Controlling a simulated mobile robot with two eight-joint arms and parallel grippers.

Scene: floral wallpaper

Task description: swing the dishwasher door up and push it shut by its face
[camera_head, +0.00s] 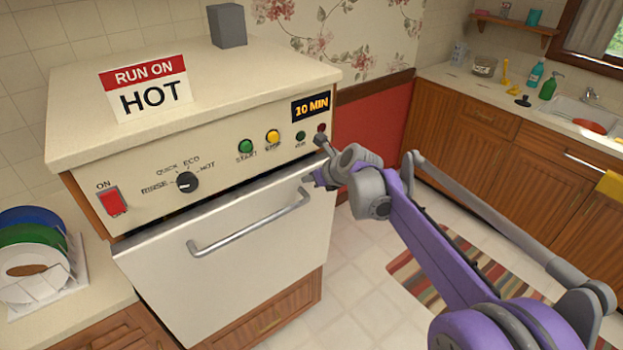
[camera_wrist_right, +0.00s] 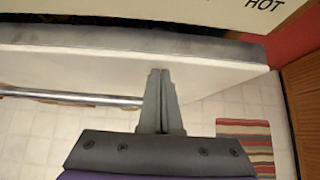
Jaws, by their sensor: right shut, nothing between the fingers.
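The dishwasher's cream door (camera_head: 215,275) stands nearly upright, with a long metal handle (camera_head: 250,224) across its face. Its top edge leans a little out from the control panel (camera_head: 220,165), and a dark gap shows there. My right gripper (camera_head: 314,180) is shut and empty at the upper right corner of the door. In the right wrist view the shut fingers (camera_wrist_right: 160,75) lie over the door's face (camera_wrist_right: 100,68), right of the handle (camera_wrist_right: 70,97); contact is hard to tell. My left gripper is not in view.
A "RUN ON HOT" card (camera_head: 146,88) and a grey block (camera_head: 227,25) stand on the dishwasher top. A rack of plates (camera_head: 35,262) stands on the left counter. A striped rug (camera_head: 450,265) lies on the tiled floor. Wooden cabinets (camera_head: 500,150) line the right.

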